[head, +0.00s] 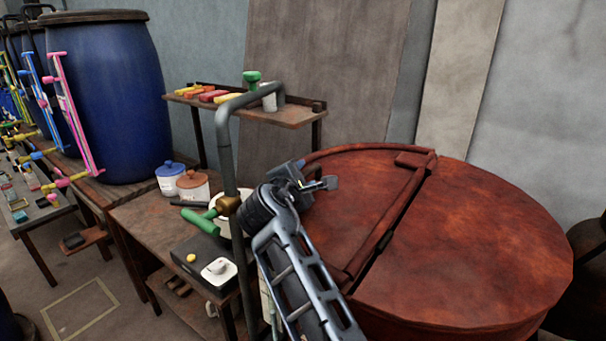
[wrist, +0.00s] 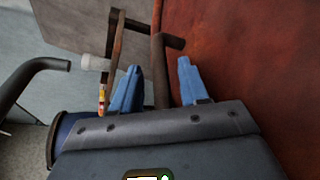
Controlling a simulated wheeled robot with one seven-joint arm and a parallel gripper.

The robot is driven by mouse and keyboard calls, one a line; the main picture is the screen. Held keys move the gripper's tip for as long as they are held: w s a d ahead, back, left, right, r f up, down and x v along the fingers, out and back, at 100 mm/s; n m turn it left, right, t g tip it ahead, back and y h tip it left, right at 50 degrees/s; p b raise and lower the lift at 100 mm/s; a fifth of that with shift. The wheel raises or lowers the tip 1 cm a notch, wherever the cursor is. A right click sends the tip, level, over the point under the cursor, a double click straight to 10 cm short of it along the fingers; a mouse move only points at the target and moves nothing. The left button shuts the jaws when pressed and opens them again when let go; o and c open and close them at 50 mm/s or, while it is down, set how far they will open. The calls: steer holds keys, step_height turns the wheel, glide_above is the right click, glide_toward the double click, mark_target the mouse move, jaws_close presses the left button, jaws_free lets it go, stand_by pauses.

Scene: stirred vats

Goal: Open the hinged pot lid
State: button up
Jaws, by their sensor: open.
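The large round rust-red pot (head: 470,250) stands at the right in the head view. A dark seam crosses its top, and the left section, the lid (head: 365,195), looks down flat. My gripper (head: 314,176) is over the lid's left edge. In the wrist view the lid's red surface (wrist: 240,70) fills the right side. A dark brown bar handle (wrist: 160,75) stands off it and runs between my two blue open fingers (wrist: 160,64). I see gaps beside the bar; contact cannot be told. In the head view my arm hides the handle.
A grey bent pipe (head: 226,150) with a green-handled valve (head: 200,221) rises close left of my arm. Behind it are a workbench (head: 140,215) with jars and a shelf (head: 290,117). Blue barrels (head: 105,100) stand far left. A wall is behind the pot.

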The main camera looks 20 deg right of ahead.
steer(key=shift+w+d, duration=0.25)
steer(key=shift+c, duration=0.4)
steer(key=shift+f, duration=0.1)
jaws_close()
